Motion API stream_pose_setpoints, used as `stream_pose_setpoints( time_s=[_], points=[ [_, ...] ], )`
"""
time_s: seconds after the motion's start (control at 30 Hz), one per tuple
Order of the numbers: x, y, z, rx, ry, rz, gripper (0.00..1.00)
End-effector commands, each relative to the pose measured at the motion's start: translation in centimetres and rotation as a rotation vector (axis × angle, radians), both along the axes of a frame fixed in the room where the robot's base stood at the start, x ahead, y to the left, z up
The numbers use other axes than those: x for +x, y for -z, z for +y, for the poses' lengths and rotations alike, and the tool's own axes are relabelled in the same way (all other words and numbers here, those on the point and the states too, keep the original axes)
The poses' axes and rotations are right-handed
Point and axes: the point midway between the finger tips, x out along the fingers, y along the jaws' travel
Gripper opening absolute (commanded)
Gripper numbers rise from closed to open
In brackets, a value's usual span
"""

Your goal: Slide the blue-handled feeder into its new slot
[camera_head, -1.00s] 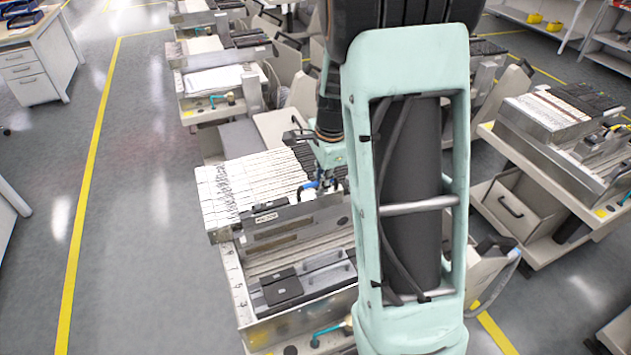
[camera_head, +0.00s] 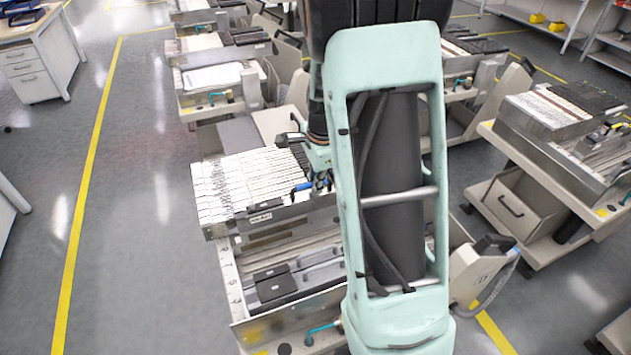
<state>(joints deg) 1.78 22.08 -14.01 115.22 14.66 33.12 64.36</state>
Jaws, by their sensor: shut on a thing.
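The blue-handled feeder (camera_head: 265,222) is a long grey metal piece with a small white label on its side. It lies along the near side of a row of white-topped feeders on the trolley. Its blue handle (camera_head: 303,187) shows at its right part, by my gripper (camera_head: 318,183). My gripper is shut on the feeder near that handle; the fingertips are small and partly hidden behind my arm. The trolley's slotted bed (camera_head: 229,275) shows nearer the camera. I cannot tell whether the feeder is seated in a slot.
The packed white feeders (camera_head: 240,180) stand directly behind the held feeder. A dark flat feeder (camera_head: 275,284) lies in the near part of the bed. Another loaded trolley (camera_head: 550,160) stands at right. The floor at left (camera_head: 140,250) is clear.

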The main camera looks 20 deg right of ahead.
Motion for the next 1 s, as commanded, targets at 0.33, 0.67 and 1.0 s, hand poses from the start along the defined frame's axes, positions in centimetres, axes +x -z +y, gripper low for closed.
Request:
stream_pose_setpoints(
  time_s=[0.33,0.67,1.0],
  points=[
    [0.2,3.9,0.0,-0.001,0.0,-0.006,0.0],
    [0.1,7.2,0.0,0.0,0.0,-0.004,0.0],
    [0.2,9.3,0.0,-0.001,-0.001,-0.005,0.0]
  ],
)
